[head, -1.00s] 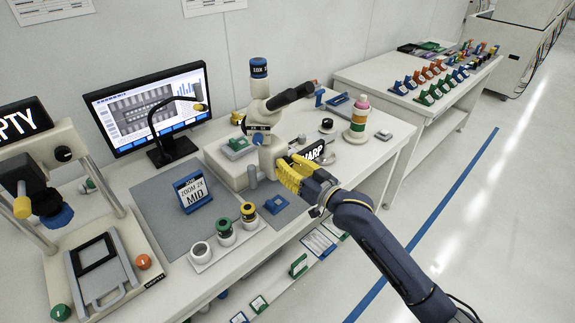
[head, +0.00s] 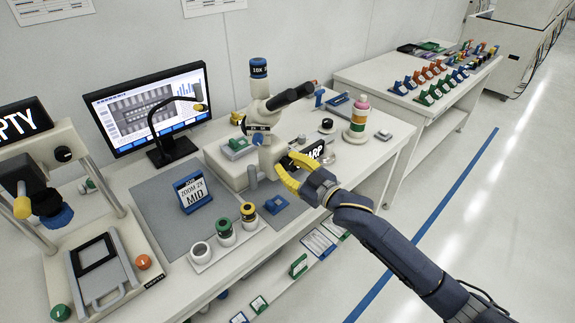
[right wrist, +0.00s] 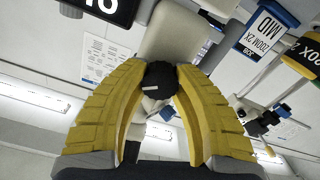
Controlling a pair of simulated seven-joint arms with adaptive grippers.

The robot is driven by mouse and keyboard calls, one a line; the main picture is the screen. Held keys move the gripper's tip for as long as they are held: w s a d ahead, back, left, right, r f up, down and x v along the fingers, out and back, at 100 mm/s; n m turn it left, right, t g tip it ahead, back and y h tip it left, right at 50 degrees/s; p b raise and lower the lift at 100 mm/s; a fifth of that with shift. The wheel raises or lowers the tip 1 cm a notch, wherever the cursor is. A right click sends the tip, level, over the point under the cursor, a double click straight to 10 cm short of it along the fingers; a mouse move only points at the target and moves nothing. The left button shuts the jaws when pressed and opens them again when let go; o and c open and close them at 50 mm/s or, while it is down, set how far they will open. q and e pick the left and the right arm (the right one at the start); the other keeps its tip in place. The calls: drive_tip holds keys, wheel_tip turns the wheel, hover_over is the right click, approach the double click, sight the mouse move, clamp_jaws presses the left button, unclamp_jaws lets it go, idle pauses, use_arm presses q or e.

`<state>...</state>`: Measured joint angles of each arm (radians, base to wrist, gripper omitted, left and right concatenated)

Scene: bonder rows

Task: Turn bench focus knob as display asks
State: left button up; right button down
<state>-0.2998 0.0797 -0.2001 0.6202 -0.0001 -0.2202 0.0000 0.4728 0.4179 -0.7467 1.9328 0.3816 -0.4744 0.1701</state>
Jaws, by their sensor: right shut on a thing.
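The focus knob (right wrist: 160,82) is black with a white mark, between the yellow fingers of my right gripper (right wrist: 160,85) in the right wrist view. Both fingertips press on its sides. In the head view my right gripper (head: 289,170) is at the front right of the microscope base and mostly hides the knob. The black display (head: 319,151) stands just behind the gripper; only the letters "ARP" show, the rest is covered. The white microscope (head: 262,112) stands upright on the bench. My left gripper is not in view.
A monitor (head: 150,103) stands at the back. A "ZOOM 2X MID" card (head: 193,192) stands on the grey mat (head: 160,205). A tray of ringed parts (head: 224,238) lies in front. A stacked-ring bottle (head: 357,120) stands to the right.

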drive_tip(key=shift+f+n, duration=0.1)
drive_tip(key=shift+n, duration=0.3)
drive_tip(key=c, duration=0.9)
unclamp_jaws()
drive_tip(key=v, duration=1.2)
